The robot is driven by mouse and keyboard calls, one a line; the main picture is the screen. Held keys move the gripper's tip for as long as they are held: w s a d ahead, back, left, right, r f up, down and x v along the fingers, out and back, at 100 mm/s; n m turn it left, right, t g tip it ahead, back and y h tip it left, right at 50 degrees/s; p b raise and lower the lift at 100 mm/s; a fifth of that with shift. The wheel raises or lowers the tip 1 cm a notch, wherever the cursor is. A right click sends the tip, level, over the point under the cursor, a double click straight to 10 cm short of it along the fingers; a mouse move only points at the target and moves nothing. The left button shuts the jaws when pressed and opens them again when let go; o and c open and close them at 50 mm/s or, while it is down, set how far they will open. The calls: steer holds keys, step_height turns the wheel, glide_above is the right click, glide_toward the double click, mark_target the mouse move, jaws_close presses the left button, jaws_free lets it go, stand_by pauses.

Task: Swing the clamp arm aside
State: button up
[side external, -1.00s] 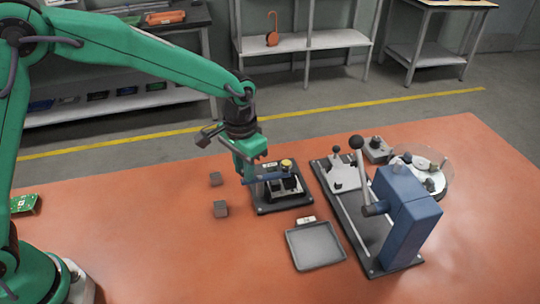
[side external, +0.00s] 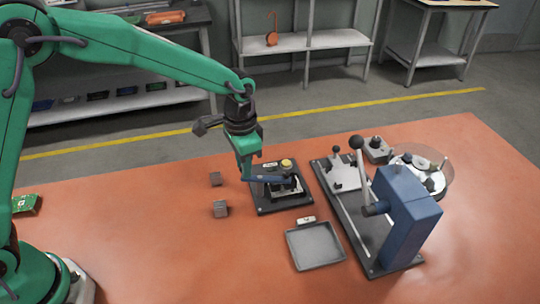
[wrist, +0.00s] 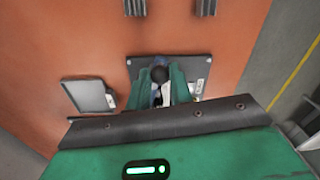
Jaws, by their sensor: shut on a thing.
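The clamp arm (side external: 272,179) is a blue bar lying across a small dark fixture plate (side external: 268,208) in the side view. Its left end stands out past the plate's left edge. My gripper (side external: 245,176) is at that left end, pointing down. In the wrist view my gripper (wrist: 159,74) has its green fingers on both sides of the clamp arm's dark round knob (wrist: 159,73) and is shut on it. The fingers hide part of the bar. A yellow round piece (side external: 287,163) is at the fixture's back edge.
Two grey blocks (side external: 220,208) lie left of the fixture. An empty grey tray (side external: 315,246) lies in front of it. A blue lever press (side external: 405,215) with a tall handle stands to the right. The table's front left is clear.

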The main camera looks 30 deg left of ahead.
steer(key=shift+w+r+m, duration=0.1)
steer(key=shift+w+m, duration=0.15)
steer(key=shift+m, duration=0.35)
steer(key=shift+w, duration=0.1)
steer(key=shift+w+a+m, duration=0.1)
steer(key=shift+w+m, duration=0.2)
steer(key=shift+m, duration=1)
steer(key=m, duration=0.2)
steer(key=shift+w+m, duration=0.3)
steer(key=shift+w, duration=0.1)
